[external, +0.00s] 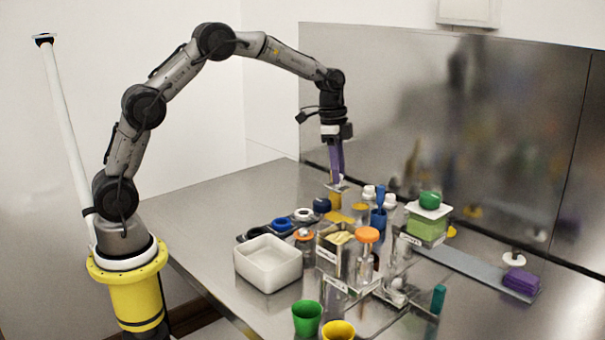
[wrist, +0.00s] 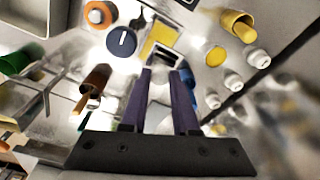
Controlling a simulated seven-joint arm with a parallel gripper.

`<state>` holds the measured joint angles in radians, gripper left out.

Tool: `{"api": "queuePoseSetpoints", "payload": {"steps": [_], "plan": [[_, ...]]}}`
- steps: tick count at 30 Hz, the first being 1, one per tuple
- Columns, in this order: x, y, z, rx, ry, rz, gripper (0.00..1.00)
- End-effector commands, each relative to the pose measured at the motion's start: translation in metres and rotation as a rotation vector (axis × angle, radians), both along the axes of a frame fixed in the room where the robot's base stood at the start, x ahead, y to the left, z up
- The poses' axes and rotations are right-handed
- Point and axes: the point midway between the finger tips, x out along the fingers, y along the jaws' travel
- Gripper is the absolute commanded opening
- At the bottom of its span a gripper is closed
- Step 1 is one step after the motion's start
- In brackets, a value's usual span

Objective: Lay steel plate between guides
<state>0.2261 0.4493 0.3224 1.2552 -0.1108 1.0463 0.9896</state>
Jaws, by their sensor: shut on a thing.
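My gripper (external: 338,180) hangs from the arm over the far part of the steel table, its purple fingers pointing down. In the wrist view my gripper (wrist: 165,72) has its fingers a small gap apart, with a small shiny steel plate (wrist: 164,60) at the tips. It shows at the fingertips in the external view as a small pale shape (external: 340,187). My gripper is shut on it. A yellow square (wrist: 159,38) in a pale frame lies just beyond the tips. I cannot make out clearly which parts are the guides, nor whether the plate touches anything below.
A white square bin (external: 268,263) stands left of a crowded group of jars and holders. A green cup (external: 307,318) and yellow cup (external: 339,331) stand in front. A green-lidded container (external: 428,222) and purple block (external: 521,281) are right. The table's left side is clear.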

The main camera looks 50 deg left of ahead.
Motion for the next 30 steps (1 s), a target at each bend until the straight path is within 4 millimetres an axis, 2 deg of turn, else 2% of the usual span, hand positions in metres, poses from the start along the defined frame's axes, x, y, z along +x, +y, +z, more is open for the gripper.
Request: {"api": "queuePoseSetpoints", "payload": {"steps": [6,21,30], "plan": [[-0.003,-0.006,-0.014,-0.001,-0.002,-0.014,0.0],[-0.004,-0.006,-0.053,-0.001,0.0,-0.014,0.0],[-0.003,-0.006,-0.069,0.0,-0.002,-0.013,0.0]]}}
